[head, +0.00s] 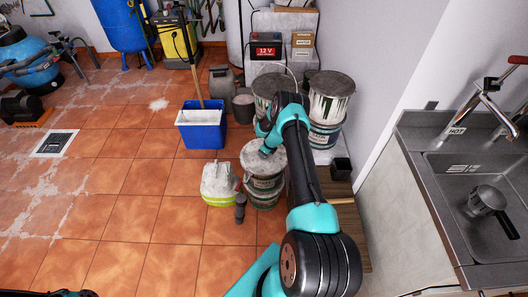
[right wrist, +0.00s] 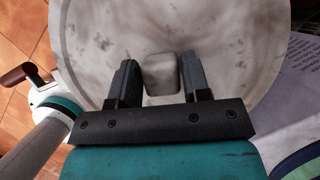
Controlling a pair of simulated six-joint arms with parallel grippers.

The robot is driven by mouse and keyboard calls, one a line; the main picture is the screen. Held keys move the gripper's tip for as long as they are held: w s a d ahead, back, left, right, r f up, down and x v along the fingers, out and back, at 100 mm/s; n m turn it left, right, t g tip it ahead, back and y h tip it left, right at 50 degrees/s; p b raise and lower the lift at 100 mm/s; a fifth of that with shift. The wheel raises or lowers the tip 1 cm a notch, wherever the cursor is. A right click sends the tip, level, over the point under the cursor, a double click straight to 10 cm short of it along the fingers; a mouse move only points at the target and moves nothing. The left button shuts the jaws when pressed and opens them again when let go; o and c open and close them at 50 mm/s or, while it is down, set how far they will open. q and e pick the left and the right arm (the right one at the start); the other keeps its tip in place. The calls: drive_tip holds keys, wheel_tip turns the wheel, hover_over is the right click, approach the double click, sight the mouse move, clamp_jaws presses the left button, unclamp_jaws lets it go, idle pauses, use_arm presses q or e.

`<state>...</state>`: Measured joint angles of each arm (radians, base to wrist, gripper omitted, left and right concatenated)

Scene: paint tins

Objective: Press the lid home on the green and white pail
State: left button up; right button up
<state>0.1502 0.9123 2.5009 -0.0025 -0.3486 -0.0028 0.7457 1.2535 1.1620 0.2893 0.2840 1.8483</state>
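The green and white pail (head: 264,188) stands on the tiled floor near the middle of the head view. Its round, stained grey lid (head: 252,158) covers the top, partly hidden by my right gripper (head: 268,147). In the right wrist view the lid (right wrist: 235,40) fills much of the picture, with a pale block-like knob (right wrist: 161,74) near its middle. I cannot tell how deeply the lid is seated. My left gripper is not clearly in view.
A white container with a green band (head: 219,185) and a small dark cylinder (head: 240,207) stand just left of the pail. A blue bucket (head: 202,130) is behind. More tins (head: 329,100) stand behind right; a sink (head: 470,170) is at right. Front left floor is clear.

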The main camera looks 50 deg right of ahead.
drive_tip(key=o, duration=0.4)
drive_tip(key=shift+r, duration=0.1)
drive_tip(key=v, duration=1.7)
drive_tip(key=shift+r, duration=0.15)
drive_tip(key=s+a+f+n+g+y, duration=0.1)
drive_tip(key=a+n, duration=0.7)
drive_tip(key=a, duration=0.5)
drive_tip(key=s+a+f+n+g+y, duration=0.1)
drive_tip(key=s+a+n, duration=0.1)
drive_tip(key=a+n, duration=0.8)
drive_tip(key=s+a+r+n, duration=0.1)
drive_tip(key=s+a+n, duration=0.3)
drive_tip(key=a, duration=0.3)
drive_tip(key=s+a+r+n+g, duration=0.1)
drive_tip(key=s+a+n, duration=0.3)
drive_tip(key=a+n, duration=0.1)
drive_tip(key=s+a+r+n, duration=0.1)
drive_tip(key=s+a+n, duration=0.3)
drive_tip(key=a, duration=0.4)
drive_tip(key=shift+a+r+n+g+y, duration=0.3)
drive_tip(key=shift+r+n+y, duration=0.1)
